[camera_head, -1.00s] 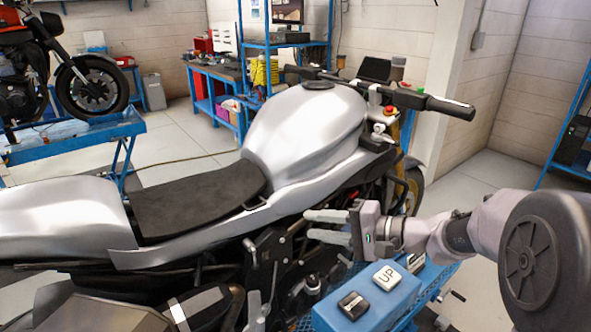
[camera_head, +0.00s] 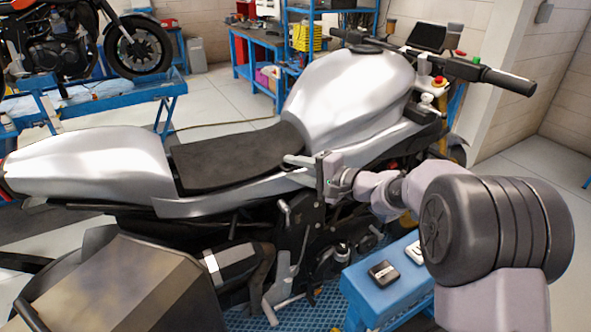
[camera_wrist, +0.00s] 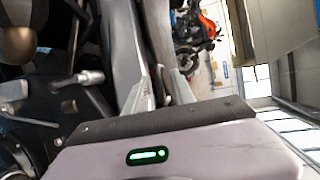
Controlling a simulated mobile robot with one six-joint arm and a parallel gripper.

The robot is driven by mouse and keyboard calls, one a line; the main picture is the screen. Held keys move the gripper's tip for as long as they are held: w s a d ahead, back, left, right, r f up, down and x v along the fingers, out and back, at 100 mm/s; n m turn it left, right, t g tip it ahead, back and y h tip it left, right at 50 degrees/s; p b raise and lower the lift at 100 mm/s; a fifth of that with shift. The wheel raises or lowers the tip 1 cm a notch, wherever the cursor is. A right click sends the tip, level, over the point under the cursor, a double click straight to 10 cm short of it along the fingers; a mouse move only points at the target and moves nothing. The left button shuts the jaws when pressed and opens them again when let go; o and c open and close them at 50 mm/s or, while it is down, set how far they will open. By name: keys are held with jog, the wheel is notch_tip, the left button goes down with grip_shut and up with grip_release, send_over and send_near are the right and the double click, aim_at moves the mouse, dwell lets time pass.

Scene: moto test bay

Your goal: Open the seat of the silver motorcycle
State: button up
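The silver motorcycle (camera_head: 345,95) stands upright across the head view, its tank at the right and its tail at the left. Its black seat (camera_head: 235,160) lies flat between tank and tail and looks closed. My gripper (camera_head: 287,160) is at the near side of the seat's front end, just below the tank. Its fingers point left over the silver side panel; whether they touch the bike I cannot tell. The small loop at the seat's front edge is hidden behind my gripper. In the wrist view, the two fingers (camera_wrist: 166,82) are apart, with nothing clearly held between them.
An orange motorcycle (camera_head: 75,45) stands on a blue lift at the back left. Blue shelves (camera_head: 300,40) stand behind the tank.

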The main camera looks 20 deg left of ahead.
grip_shut()
jog(key=shift+f, duration=0.25)
dwell(1.2)
